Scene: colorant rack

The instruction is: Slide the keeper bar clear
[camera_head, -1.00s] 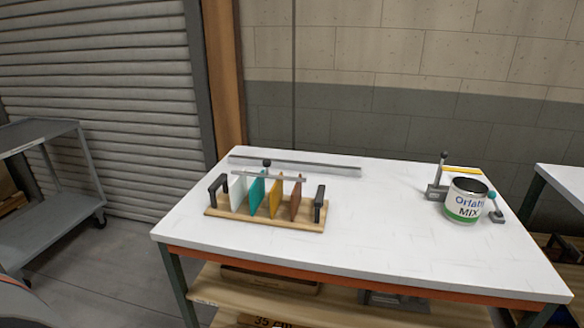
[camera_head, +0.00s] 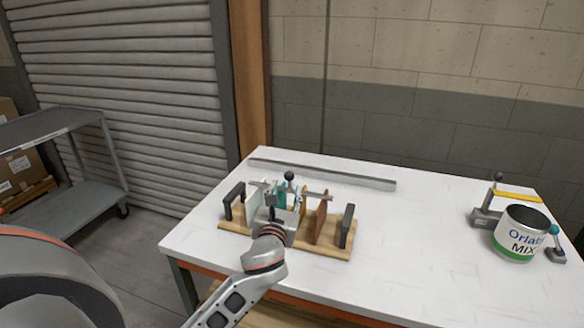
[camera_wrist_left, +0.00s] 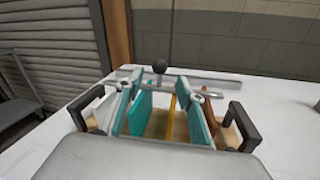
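The colorant rack (camera_head: 336,252) is a wooden base with black end handles on the white table. White, teal, yellow (camera_wrist_left: 171,118) and brown (camera_head: 320,222) plates stand upright in it. The grey keeper bar (camera_head: 318,196) lies across above the plates, with a black ball knob (camera_head: 289,176) standing up from it. My left gripper (camera_head: 281,198) is over the rack's near side, in front of the bar. In the left wrist view its fingers (camera_wrist_left: 160,98) are spread, with the knob beyond and between them. It looks empty. It hides part of the bar and plates. My right gripper is not in view.
A long grey rail (camera_head: 320,173) lies along the table behind the rack. At the right are a labelled can (camera_head: 521,236) and a grey clamp-like tool (camera_head: 487,217). The middle of the table (camera_head: 420,240) is clear. A grey cart (camera_head: 75,150) stands at the left.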

